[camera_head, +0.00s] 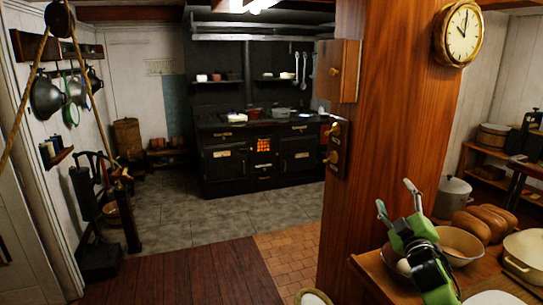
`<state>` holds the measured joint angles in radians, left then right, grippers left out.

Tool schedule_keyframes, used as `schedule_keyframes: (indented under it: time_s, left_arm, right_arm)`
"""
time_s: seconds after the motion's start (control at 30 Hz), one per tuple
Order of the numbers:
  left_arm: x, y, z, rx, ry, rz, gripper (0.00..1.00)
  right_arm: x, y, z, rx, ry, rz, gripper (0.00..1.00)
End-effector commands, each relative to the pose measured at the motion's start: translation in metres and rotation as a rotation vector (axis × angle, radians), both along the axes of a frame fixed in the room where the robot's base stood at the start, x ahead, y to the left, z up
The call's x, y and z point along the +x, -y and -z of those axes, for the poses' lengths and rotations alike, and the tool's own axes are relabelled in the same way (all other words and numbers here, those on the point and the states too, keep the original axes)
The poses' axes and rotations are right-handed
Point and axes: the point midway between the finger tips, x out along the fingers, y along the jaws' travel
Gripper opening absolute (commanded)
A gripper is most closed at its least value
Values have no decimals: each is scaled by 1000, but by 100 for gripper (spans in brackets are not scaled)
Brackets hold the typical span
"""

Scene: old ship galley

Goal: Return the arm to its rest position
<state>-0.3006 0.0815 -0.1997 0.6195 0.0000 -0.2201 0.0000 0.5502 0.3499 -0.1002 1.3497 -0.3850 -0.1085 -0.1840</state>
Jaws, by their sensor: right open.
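My right gripper (397,198) shows at the lower right, with a green and black body and grey fingers pointing up. Its fingers are apart and nothing shows between them. It is in front of and above a wooden counter (372,264), beside the wooden post (392,120). It hides part of a bowl behind it. My left gripper is not in view.
On the counter are bread loaves (485,222), a bowl (462,243), a cream pan (524,250) and a lidded pot (453,194). A black stove (236,165) stands at the back. The floor (190,272) in front is clear.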

Motion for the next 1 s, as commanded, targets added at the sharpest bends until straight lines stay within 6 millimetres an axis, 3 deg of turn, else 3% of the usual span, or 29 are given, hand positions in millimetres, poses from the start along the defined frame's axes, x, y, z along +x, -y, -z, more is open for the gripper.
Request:
schedule_keyframes:
  time_s: [0.2, 0.23, 0.47, 0.67, 0.8, 0.87, 1.0]
  left_arm:
    - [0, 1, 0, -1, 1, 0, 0]
    - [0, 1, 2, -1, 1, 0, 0]
    - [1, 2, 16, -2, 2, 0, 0]
    - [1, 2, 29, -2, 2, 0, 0]
    - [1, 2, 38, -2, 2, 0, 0]
    - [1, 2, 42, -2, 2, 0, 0]
    - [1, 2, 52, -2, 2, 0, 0]
  right_arm:
    - [5, 2, 31, 551, -87, -87, 62]
    - [5, 0, 46, 595, -111, -88, 62]
    - [-15, -7, 188, 608, -292, -27, 62]
    - [-59, -17, 330, 638, -483, 35, 62]
    - [-106, -26, 427, 656, -623, 80, 62]
    - [-129, -30, 467, 662, -682, 100, 62]
    - [-192, -41, 554, 676, -820, 146, 62]
